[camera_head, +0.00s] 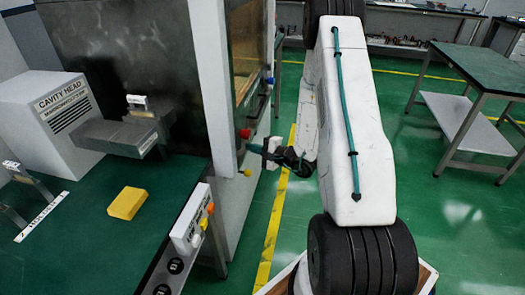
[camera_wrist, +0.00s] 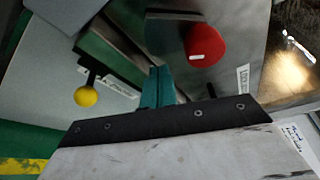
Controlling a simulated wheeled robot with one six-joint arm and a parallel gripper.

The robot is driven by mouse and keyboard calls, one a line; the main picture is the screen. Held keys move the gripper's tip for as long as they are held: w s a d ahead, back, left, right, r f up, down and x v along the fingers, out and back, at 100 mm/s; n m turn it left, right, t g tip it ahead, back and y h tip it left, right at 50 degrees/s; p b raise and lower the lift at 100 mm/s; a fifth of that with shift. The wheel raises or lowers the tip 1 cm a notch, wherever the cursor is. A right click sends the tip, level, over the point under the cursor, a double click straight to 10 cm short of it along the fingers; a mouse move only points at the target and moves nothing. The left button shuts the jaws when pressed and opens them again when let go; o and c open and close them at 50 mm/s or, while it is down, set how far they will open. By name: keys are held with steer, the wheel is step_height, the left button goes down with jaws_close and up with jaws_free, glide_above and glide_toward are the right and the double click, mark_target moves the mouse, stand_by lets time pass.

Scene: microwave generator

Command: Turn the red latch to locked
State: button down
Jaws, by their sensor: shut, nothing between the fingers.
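The red latch (camera_wrist: 207,42) shows in the wrist view as a round red knob with a short white mark, on a dark plate at the upper right. It also shows small in the head view (camera_head: 245,133) on the side of the grey cabinet. My gripper (camera_wrist: 157,84) is shut and empty, its teal fingers pressed together, below and left of the red knob in the wrist view. In the head view my gripper (camera_head: 254,149) is beside the cabinet, just below the red knob. I cannot tell whether the fingers touch it.
A yellow knob (camera_wrist: 86,96) is left of the fingers, and a blue knob (camera_head: 270,80) sits further along the cabinet. A green bench (camera_head: 95,235) with a yellow block (camera_head: 127,203) is at left. A green-topped table (camera_head: 490,68) stands at right. Green floor between is open.

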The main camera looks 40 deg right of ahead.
steer(key=shift+x, duration=1.05)
